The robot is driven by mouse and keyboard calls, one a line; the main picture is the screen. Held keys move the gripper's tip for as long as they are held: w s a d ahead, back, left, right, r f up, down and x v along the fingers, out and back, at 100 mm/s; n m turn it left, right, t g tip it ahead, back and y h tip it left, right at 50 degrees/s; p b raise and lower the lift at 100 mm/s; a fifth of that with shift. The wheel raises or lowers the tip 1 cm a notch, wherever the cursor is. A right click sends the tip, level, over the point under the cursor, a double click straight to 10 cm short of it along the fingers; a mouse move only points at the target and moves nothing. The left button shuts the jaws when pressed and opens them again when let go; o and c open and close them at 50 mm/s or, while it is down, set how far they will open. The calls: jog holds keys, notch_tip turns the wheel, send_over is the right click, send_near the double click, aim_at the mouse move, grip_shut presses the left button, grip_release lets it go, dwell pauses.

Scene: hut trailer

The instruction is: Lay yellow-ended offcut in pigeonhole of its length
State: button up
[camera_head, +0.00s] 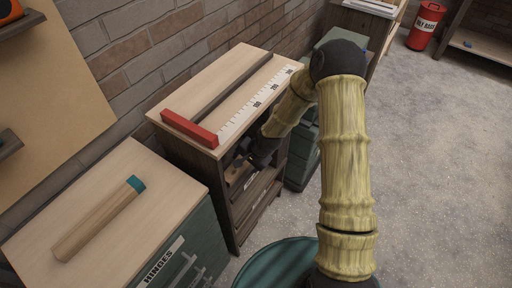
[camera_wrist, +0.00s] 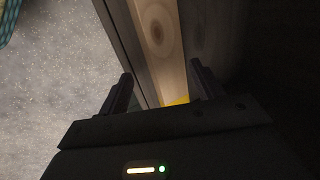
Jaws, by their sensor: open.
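A pale wooden offcut (camera_wrist: 160,40) with a knot and a yellow end (camera_wrist: 173,101) shows in the wrist view, lying along a dark wooden surface. My gripper (camera_wrist: 160,75) is open, with one finger on each side of the offcut and its yellow end near the palm. I cannot tell whether the fingers touch it. In the head view my gripper (camera_head: 258,160) is at the open front of the dark pigeonhole unit (camera_head: 220,203). A bit of wood shows in the upper opening there. The pigeonholes' insides are mostly hidden by shadow and my arm.
A measuring board with a red stop (camera_head: 189,128) and a scale (camera_head: 255,105) tops the unit. A teal-ended offcut (camera_head: 100,218) lies on the HINGES cabinet (camera_head: 192,250) at left. A green drum (camera_head: 275,266) stands in front. Floor at right is clear up to a red bin (camera_head: 425,25).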

jog(key=v, duration=1.5)
jog(key=shift+a+r+p, duration=0.15)
jog(key=shift+a+p, duration=0.05)
jog(key=shift+p, duration=0.15)
jog(key=s+d+r+n+h+p, duration=0.4)
jog(key=s+d+r+n, duration=0.3)
jog(key=s+r, duration=0.7)
jog(key=d+p, duration=0.1)
jog(key=d, duration=0.1)
jog(key=shift+d+n+p, duration=0.3)
jog(key=shift+p, duration=0.1)
jog(key=shift+s, duration=0.1)
jog(key=shift+c, duration=0.3)
